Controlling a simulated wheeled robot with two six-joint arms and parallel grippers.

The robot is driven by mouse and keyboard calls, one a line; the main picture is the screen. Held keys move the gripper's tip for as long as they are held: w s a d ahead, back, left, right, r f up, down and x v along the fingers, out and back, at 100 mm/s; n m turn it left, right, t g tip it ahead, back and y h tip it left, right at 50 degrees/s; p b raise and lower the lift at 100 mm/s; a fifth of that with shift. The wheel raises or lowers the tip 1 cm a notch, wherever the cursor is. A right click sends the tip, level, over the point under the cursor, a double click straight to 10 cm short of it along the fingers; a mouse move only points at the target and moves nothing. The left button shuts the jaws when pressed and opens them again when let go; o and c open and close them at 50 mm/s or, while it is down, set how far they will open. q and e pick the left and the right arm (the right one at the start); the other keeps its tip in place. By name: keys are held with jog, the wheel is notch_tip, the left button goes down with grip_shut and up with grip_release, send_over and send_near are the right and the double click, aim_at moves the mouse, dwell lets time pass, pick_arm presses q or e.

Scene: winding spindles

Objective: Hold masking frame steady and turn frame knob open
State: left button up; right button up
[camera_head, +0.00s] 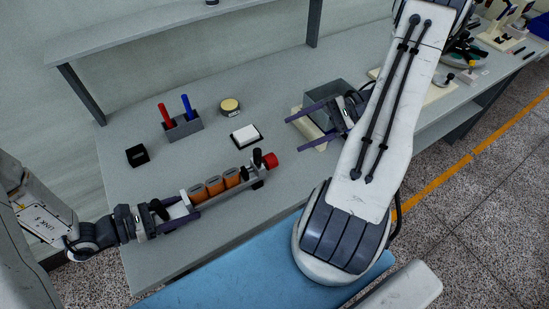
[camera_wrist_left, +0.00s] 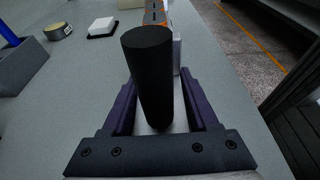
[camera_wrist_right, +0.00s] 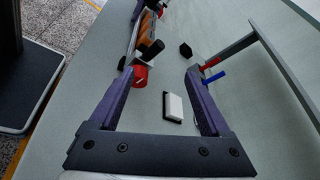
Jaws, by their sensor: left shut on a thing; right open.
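The masking frame (camera_head: 213,186), a grey bar holder with several orange rolls, lies along the bench's front edge. Its red knob (camera_head: 270,160) is at the right end, beside a short black cylinder (camera_head: 257,156). My left gripper (camera_head: 193,203) is shut on the frame's left end. In the left wrist view a black cylinder (camera_wrist_left: 150,70) stands between its fingers and hides part of the frame. My right gripper (camera_head: 299,133) is open and empty, above the bench to the right of the knob. In the right wrist view the red knob (camera_wrist_right: 140,76) is near the left fingertip, apparently beyond it.
Behind the frame are a white pad (camera_head: 246,134), a tape roll (camera_head: 230,105), a grey holder (camera_head: 183,127) with red and blue markers, and a black block (camera_head: 137,155). A grey bin (camera_head: 331,98) stands behind my right gripper. Bare bench lies between knob and pad.

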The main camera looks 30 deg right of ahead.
send_near(275, 161)
jog(key=shift+w+a+f, duration=0.85)
jog(key=shift+w+f, duration=0.1)
jog(key=shift+f, duration=0.1)
jog(key=x, duration=0.7)
jog(key=shift+w+a, duration=0.1)
jog(key=shift+a, duration=0.1)
jog(key=shift+c, duration=0.3)
grip_shut()
jog(key=n+t+y, duration=0.1)
jog(key=n+t, duration=0.1)
jog(key=n, duration=0.1)
jog(key=shift+f+n, duration=0.15)
jog(key=shift+n, duration=0.15)
jog(key=n+t+y, duration=0.1)
jog(key=n, duration=0.3)
jog(key=shift+t+y, duration=0.4)
jog(key=shift+n, duration=0.3)
